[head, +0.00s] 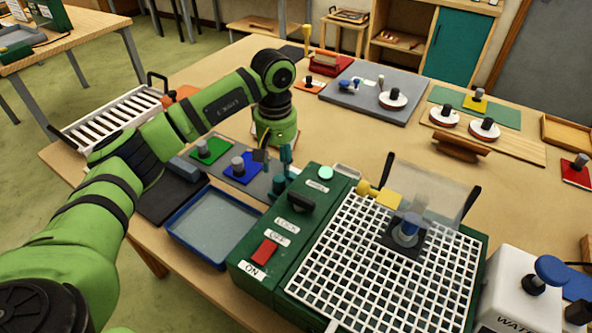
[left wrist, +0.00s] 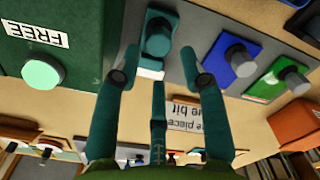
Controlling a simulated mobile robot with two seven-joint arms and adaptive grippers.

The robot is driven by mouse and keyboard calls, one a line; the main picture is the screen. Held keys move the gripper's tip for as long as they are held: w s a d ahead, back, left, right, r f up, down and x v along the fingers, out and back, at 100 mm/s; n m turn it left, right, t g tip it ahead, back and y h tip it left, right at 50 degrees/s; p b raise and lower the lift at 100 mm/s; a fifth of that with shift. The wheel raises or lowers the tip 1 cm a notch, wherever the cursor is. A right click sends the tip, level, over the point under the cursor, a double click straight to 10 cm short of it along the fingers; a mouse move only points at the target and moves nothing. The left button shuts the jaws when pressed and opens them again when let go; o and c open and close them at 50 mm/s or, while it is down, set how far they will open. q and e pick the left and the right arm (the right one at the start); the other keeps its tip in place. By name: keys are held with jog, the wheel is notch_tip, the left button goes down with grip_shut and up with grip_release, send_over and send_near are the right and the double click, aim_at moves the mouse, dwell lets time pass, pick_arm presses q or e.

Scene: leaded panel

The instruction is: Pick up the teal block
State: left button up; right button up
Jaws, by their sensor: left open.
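The teal block (left wrist: 157,36) has a round knob and sits on the grey strip (left wrist: 203,18) beside the green machine. In the head view the teal block (head: 278,186) shows just below my left gripper (head: 272,160). My left gripper (left wrist: 159,58) is open and pointed at the block. In the left wrist view the block appears between and beyond the fingertips, with no clear contact. The teal fingers resemble the block in colour. My right gripper is not in view.
A blue block (head: 243,169) and a green block (head: 209,150) stand left of the teal one. The green machine (head: 262,235) with its white grid (head: 385,262) is close on the right. A blue-rimmed tray (head: 214,226) lies in front. Bare table (head: 345,142) lies behind.

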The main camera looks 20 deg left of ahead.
aim_at(279, 178)
pick_arm(q)
jog(key=f+p, duration=0.1)
jog(key=s+f+p, duration=0.1)
jog(key=shift+d+f, duration=0.1)
jog(key=shift+f, duration=0.2)
notch_tip(279, 178, down, 3)
jog(key=shift+w+r+p, duration=0.15)
jog(key=shift+r+p, duration=0.05)
jog(key=shift+p, duration=0.3)
jog(key=shift+w+f, duration=0.1)
jog(key=shift+f, duration=0.3)
jog(key=c, duration=0.8)
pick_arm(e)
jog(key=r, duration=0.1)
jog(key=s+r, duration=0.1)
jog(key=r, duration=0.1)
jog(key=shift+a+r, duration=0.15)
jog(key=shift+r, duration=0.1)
